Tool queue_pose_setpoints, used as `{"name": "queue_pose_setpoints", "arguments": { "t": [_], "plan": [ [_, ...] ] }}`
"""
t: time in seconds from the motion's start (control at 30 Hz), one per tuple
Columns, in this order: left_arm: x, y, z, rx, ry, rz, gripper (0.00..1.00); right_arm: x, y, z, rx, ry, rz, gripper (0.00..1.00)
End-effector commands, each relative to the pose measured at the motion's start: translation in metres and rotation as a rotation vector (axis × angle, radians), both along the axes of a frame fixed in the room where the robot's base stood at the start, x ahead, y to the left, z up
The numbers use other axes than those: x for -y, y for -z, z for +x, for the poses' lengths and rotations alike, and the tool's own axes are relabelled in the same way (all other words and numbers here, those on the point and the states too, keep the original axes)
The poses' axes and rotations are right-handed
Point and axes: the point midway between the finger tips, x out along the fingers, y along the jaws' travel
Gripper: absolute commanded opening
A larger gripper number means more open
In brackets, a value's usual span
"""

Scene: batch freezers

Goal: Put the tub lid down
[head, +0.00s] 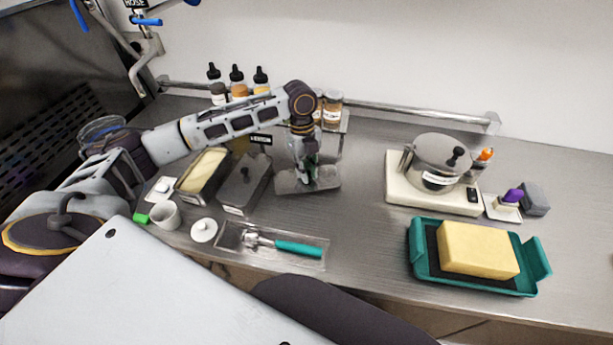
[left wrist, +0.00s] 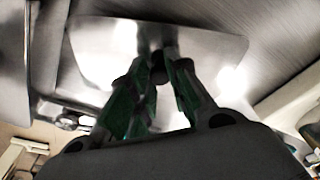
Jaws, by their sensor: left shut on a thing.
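A flat grey metal tub lid (head: 325,182) is at the middle of the counter; it also shows in the left wrist view (left wrist: 95,45). My left gripper (head: 308,184) points down and is shut on the lid's dark knob (left wrist: 158,62). The lid looks level and is at or just above the counter; I cannot tell whether it touches. Left of it are an open metal tub (head: 185,187) with a pale yellow filling and a second tub (head: 240,192) with a knobbed lid on. My right gripper is not in view.
A metal tray (head: 312,257) with a teal-handled scoop (head: 298,248) lies in front. A pot (head: 425,160) stands on a cream base (head: 398,188) to the right, behind a teal tray (head: 415,245) with a yellow block (head: 477,247). Bottles (head: 237,80) and jars stand behind. Counter right of the lid is clear.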

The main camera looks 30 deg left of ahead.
Motion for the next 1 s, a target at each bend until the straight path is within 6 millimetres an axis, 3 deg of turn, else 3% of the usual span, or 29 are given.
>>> {"name": "queue_pose_setpoints", "arguments": {
  "t": [0.23, 0.67, 0.7, 0.8, 0.87, 1.0],
  "plan": [
    [0.000, 0.026, 0.000, -0.001, 0.001, 0.000, 0.00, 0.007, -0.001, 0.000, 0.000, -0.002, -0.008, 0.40],
    [0.000, 0.030, 0.000, 0.000, 0.001, 0.000, 0.00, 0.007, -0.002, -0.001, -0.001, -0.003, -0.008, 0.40],
    [0.000, 0.030, 0.000, 0.000, 0.001, 0.000, 0.22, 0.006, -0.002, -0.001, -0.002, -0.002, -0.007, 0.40],
    [0.000, 0.030, 0.000, 0.000, 0.001, 0.000, 0.35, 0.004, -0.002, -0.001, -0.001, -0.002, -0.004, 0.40],
    [0.000, 0.030, 0.000, 0.000, 0.001, 0.000, 0.40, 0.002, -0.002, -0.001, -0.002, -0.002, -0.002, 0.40],
    [0.000, 0.030, 0.000, 0.001, 0.001, 0.001, 0.40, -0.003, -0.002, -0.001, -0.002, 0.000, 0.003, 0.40]
  ]
}}
